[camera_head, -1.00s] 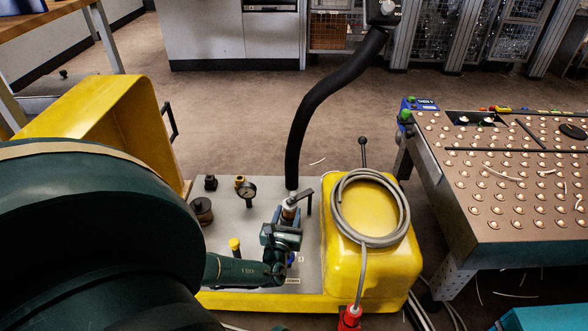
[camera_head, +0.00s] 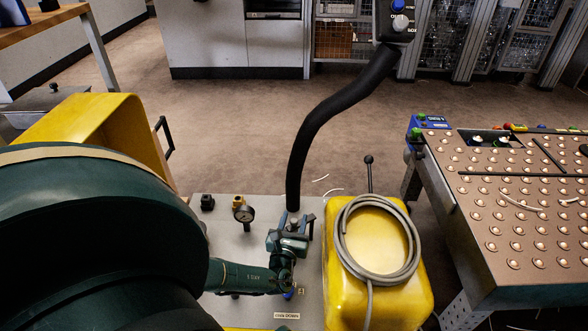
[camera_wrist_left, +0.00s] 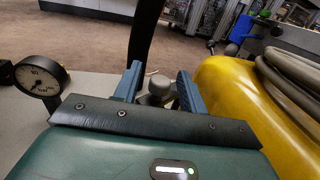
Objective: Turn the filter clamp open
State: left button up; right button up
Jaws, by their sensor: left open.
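The filter clamp (camera_head: 294,222) stands on the grey machine deck (camera_head: 233,243), close to the base of the black hose, and is mostly hidden by my gripper in the head view. My left gripper (camera_head: 290,232) is at the clamp. In the left wrist view, the clamp's grey rounded top (camera_wrist_left: 159,88) shows between the two blue fingers of my left gripper (camera_wrist_left: 159,90). The fingers are open, with a gap visible around the top; I cannot tell whether either finger touches it. My right gripper is not in view.
A pressure gauge (camera_head: 244,213) stands left of the clamp. The black hose (camera_head: 318,135) rises just behind it. A yellow housing (camera_head: 345,285) with a coiled grey cable (camera_head: 345,238) is close on the right. A ball-studded table (camera_head: 510,200) stands further right.

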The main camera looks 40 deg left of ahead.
pick_arm(q)
grip_shut()
dwell(0.3)
jog(key=shift+a, duration=0.15)
